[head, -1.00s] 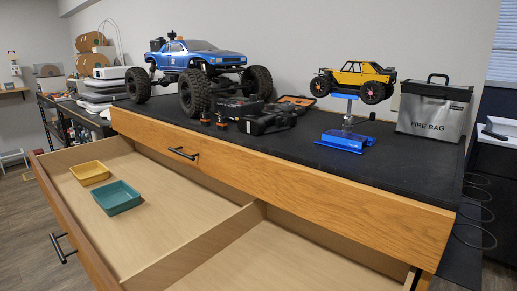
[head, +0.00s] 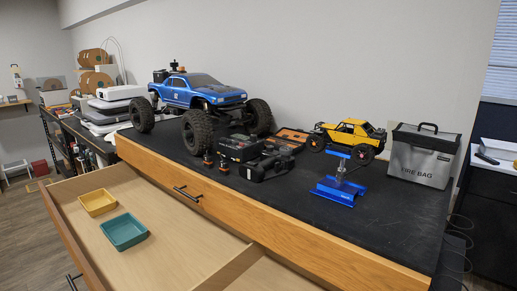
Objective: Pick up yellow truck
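The yellow truck (head: 348,132), with black wheels and dark trim, is at the right of the black bench top in the head view, left of the fire bag. A blue stand (head: 340,188) with a small raised top plate is in front of and below it. The plate overlaps the truck's underside in the picture, and I cannot tell whether the truck rests on it or on the bench behind. The truck is upright. Neither of my grippers is in view.
A large blue truck (head: 201,91) stands on the bench at left. A black controller (head: 262,165), a dark case (head: 292,137) and small parts lie between the trucks. A grey fire bag (head: 422,160) stands at right. The open drawer (head: 168,253) holds yellow (head: 98,202) and teal (head: 124,231) trays.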

